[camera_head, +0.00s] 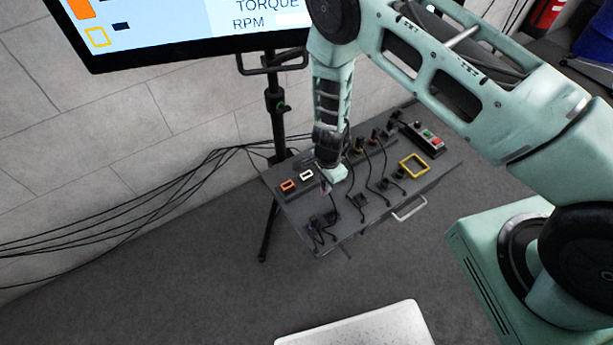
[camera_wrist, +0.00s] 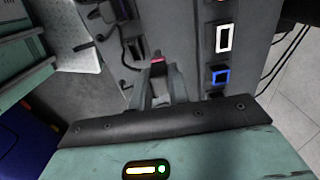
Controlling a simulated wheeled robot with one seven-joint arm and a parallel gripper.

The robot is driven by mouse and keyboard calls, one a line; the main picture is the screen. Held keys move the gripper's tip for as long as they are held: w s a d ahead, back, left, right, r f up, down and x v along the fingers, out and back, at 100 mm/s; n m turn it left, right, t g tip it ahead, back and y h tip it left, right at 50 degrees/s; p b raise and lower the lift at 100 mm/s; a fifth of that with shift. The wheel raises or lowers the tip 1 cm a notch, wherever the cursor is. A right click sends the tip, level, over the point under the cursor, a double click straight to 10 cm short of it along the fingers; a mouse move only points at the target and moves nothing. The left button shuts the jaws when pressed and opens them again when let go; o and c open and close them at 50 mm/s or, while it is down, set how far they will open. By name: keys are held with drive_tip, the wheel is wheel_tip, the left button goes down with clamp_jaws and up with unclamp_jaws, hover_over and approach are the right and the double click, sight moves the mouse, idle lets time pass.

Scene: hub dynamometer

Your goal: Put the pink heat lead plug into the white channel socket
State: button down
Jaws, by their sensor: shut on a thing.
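My gripper (camera_wrist: 160,84) is shut on the pink heat lead plug (camera_wrist: 158,59), whose pink part shows between the fingertips in the wrist view. In the head view my gripper (camera_head: 327,183) hangs over the cart top, and the plug is mostly hidden by it. The white channel socket (camera_wrist: 224,38) is a white-framed rectangle on the panel strip, to the right of the plug and apart from it in the wrist view. In the head view the white socket (camera_head: 306,175) lies just left of my gripper. Whether the plug touches the cart top I cannot tell.
An orange-framed socket (camera_head: 287,186) lies left of the white one. A blue-framed socket (camera_wrist: 220,77) sits on its other side. Dark plugs with leads (camera_head: 360,200), a yellow frame (camera_head: 414,166) and a button box (camera_head: 424,138) share the cart. A monitor stand (camera_head: 276,110) rises behind.

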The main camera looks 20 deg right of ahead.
drive_tip(key=shift+w+a+f+b, duration=0.1)
drive_tip(key=shift+w+a+b, duration=0.45)
drive_tip(key=shift+w, duration=1)
drive_tip(key=shift+w+a+r+b, duration=0.1)
drive_tip(key=shift+w+a+b, duration=0.45)
drive_tip(key=shift+w, duration=0.95)
drive_tip(key=shift+w+a+f+b, duration=0.1)
drive_tip(key=shift+w+a+b, duration=0.45)
drive_tip(key=shift+w, duration=1)
drive_tip(key=shift+w+b, duration=0.3)
drive_tip(key=shift+w, duration=0.15)
drive_tip(key=shift+f+b, duration=0.35)
drive_tip(key=shift+b, duration=0.1)
drive_tip(key=shift+f, duration=0.15)
drive_tip(key=shift+f+b, duration=1.25)
drive_tip(key=shift+f, duration=0.1)
